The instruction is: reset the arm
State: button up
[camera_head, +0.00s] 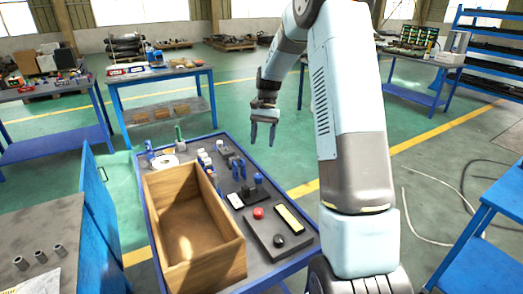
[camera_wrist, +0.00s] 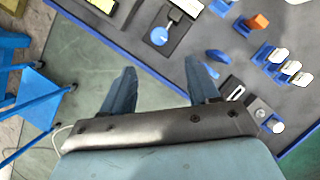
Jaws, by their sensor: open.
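My gripper (camera_head: 264,130) hangs from my arm, pointing down, above and beyond the far right edge of the blue-framed workbench (camera_head: 292,272) in the head view. Its two fingers are apart with nothing between them. In the wrist view my gripper (camera_wrist: 160,88) is also open and empty, with green floor and the bench's blue edge beneath it. My arm rises at the right of the head view and bends over at the top, with its upper end cut off by the frame.
The bench holds an open wooden box (camera_head: 193,225), a dark plate with a red button (camera_head: 258,213), and several small blue and white parts. Other benches stand at the back left (camera_head: 160,72) and right (camera_head: 490,205). Cables (camera_head: 440,212) lie on the floor at right.

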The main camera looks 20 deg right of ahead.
jog(key=shift+w+d+r, duration=0.1)
jog(key=shift+w+r, duration=0.05)
jog(key=shift+r, duration=0.3)
jog(key=s+a+r+n+t+h, duration=0.2)
jog(key=s+a+r+n+t, duration=0.15)
jog(key=s+r, duration=1.15)
jog(key=s+r+n+t, duration=0.3)
jog(key=s+t, duration=0.2)
jog(key=s, duration=1.5)
jog(key=shift+r+t, duration=0.25)
jog(key=shift+t, duration=0.1)
jog(key=shift+a, duration=0.1)
dwell(0.5)
